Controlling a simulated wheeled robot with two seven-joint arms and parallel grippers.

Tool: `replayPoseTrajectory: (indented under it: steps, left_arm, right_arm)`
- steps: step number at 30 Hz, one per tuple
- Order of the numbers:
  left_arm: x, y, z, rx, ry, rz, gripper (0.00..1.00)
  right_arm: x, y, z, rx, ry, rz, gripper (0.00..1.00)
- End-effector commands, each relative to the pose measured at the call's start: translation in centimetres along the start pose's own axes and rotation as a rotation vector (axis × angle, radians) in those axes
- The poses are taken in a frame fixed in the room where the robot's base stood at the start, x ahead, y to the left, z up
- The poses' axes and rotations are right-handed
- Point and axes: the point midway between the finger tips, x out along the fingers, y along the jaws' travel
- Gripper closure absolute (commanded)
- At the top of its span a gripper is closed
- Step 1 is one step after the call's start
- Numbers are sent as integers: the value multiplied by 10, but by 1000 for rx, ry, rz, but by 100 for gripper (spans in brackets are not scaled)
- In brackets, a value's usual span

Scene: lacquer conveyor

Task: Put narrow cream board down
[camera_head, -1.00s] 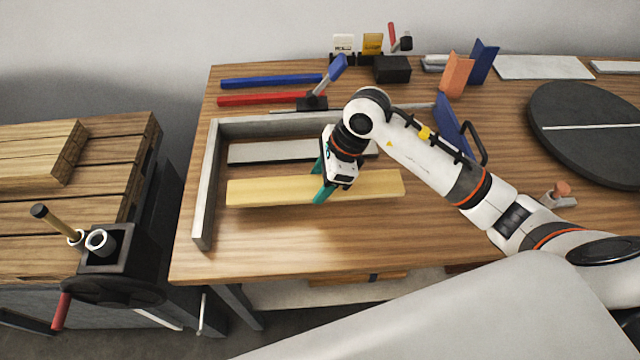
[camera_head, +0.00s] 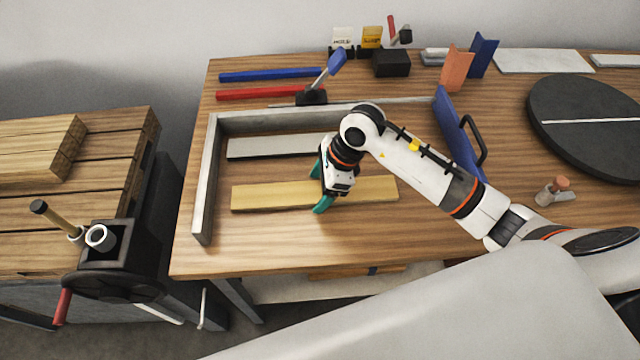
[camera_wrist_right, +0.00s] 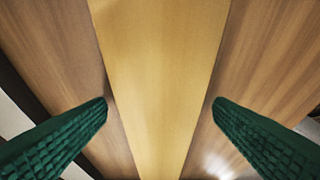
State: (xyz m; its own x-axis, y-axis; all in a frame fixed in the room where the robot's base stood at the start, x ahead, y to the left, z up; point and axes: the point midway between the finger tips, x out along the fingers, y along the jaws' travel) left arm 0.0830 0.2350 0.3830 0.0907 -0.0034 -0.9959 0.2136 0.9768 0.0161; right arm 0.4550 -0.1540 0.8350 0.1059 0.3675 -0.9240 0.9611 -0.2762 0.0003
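The narrow cream board (camera_head: 270,195), pale yellow, lies flat on the wooden table, left to right, inside the grey L-shaped frame (camera_head: 207,180) and touching neither of its rails. My right gripper (camera_head: 320,188) is over the board's right half, one teal finger on each long side. In the right wrist view the board (camera_wrist_right: 160,80) runs between the two green fingers of the gripper (camera_wrist_right: 160,105), with narrow strips of table showing beside it, so the fingers look open and clear of it. Part of the board is hidden by the gripper. My left gripper is not in view.
A grey-white board (camera_head: 275,146) lies behind, parallel to the cream one. A blue angled piece with a handle (camera_head: 458,135) stands right, near my arm. Blue (camera_head: 283,75) and red (camera_head: 268,93) bars lie behind the frame. The table front (camera_head: 285,243) is clear.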

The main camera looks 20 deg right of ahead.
Motion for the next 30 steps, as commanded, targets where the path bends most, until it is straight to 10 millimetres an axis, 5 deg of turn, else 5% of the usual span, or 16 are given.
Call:
replayPoseTrajectory:
  steps: [8, 21, 30]
  left_arm:
    - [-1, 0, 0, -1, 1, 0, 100]
    - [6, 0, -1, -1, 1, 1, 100]
    - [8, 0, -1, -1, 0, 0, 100]
  right_arm:
    - [-10, 1, 0, -1, -1, 3, 24]
    - [-97, 1, 0, -1, -1, 5, 24]
    - [-122, 0, -1, 0, 0, 0, 24]
